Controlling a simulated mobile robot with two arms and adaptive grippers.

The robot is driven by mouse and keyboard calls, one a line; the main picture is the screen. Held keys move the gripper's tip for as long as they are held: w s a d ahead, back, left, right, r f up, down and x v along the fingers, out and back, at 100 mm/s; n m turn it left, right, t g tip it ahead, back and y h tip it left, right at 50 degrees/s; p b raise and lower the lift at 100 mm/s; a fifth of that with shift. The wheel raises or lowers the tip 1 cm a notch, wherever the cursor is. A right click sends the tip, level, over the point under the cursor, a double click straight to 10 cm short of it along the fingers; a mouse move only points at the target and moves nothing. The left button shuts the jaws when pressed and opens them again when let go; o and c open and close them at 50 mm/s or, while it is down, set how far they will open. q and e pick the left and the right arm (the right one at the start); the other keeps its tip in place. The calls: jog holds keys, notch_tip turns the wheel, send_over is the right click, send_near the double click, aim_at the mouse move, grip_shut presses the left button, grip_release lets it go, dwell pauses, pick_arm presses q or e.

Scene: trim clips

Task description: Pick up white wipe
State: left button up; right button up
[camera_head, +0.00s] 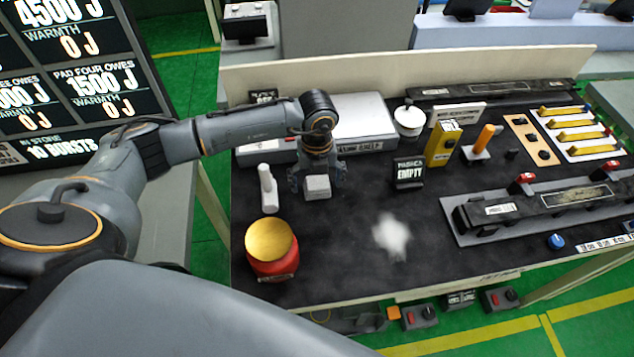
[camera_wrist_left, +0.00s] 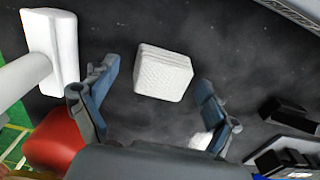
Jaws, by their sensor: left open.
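The white wipe (camera_head: 317,187) is a small folded block with a textured top, lying on the dark mat (camera_head: 345,270). It also shows in the left wrist view (camera_wrist_left: 163,73), in front of and between the fingers. My left gripper (camera_head: 317,177) is open and empty, pointing down just above and behind the wipe. In the left wrist view its two fingers (camera_wrist_left: 155,95) stand wide apart, with a gap on both sides of the wipe. I see no contact. My right gripper does not show.
A red jar with a gold lid (camera_head: 270,245) stands front left. A white powdery patch (camera_head: 392,236) lies front right. A black "EMPTY" sign (camera_head: 409,172) stands to the right. The mat's front middle is otherwise clear.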

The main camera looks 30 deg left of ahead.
pick_arm(q)
jog(key=c, duration=1)
jog(key=shift+c, duration=0.2)
jog(key=shift+r, duration=0.1)
jog(key=shift+r, duration=0.25)
notch_tip(320, 180, up, 2)
jog(key=shift+w+r+b, duration=0.1)
jog(key=shift+b, duration=0.35)
jog(key=s+d+r+b, duration=0.4)
jog(key=s+d+r, duration=0.3)
jog(key=d+r, duration=0.3)
jog(key=shift+d, duration=1.15)
